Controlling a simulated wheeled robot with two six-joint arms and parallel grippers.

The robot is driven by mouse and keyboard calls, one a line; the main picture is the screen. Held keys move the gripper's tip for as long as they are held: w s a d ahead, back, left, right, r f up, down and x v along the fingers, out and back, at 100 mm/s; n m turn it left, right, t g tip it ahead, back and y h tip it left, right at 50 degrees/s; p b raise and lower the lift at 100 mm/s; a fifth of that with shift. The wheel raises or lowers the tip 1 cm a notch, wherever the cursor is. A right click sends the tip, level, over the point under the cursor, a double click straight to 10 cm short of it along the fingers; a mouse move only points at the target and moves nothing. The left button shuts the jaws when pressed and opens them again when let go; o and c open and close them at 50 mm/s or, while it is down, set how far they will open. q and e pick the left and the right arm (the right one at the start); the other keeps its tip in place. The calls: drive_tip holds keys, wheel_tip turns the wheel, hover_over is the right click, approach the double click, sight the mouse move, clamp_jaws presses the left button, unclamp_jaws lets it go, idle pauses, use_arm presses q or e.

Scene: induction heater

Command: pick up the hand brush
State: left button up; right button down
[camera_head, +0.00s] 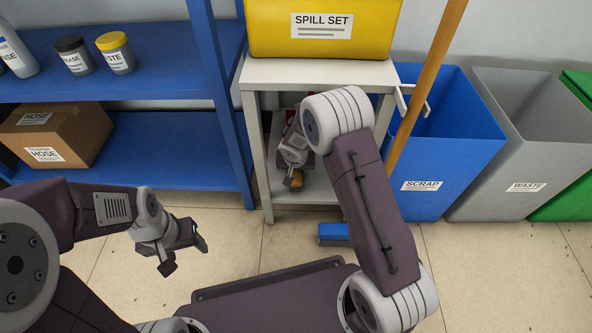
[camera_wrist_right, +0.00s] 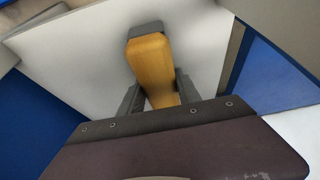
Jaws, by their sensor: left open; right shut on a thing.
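The hand brush (camera_wrist_right: 150,62) shows in the right wrist view as an orange-yellow body with a dark grey end, between the two fingers of my right gripper (camera_wrist_right: 157,95). In the head view, a small part of the brush (camera_head: 296,183) shows at the tip of my right gripper (camera_head: 292,177), inside the open pale cabinet (camera_head: 253,160). My right gripper is shut on the brush. I cannot tell whether the brush touches the shelf. My left gripper (camera_head: 186,257) is open and empty, low on the left over the floor.
A yellow spill set box (camera_head: 322,42) stands on the cabinet. A wooden pole (camera_head: 424,92) leans at its right, before the blue scrap bin (camera_head: 450,130) and grey bin (camera_head: 530,140). A blue shelf (camera_head: 170,150) stands left. A blue block-shaped thing (camera_head: 333,233) lies on the floor.

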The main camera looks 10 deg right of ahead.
drive_tip(key=r+p, duration=0.2)
drive_tip(key=r, duration=0.1)
drive_tip(key=r+p, duration=0.1)
drive_tip(key=r, duration=0.1)
drive_tip(key=shift+s+d+p, duration=0.25)
drive_tip(key=shift+d+p, duration=0.05)
drive_tip(key=shift+p, duration=0.1)
drive_tip(key=s+d+r+p, duration=0.1)
drive_tip(key=s+d+r, duration=0.5)
drive_tip(key=s+d, duration=0.1)
drive_tip(key=shift+s+d, duration=0.2)
drive_tip(key=shift+s, duration=0.35)
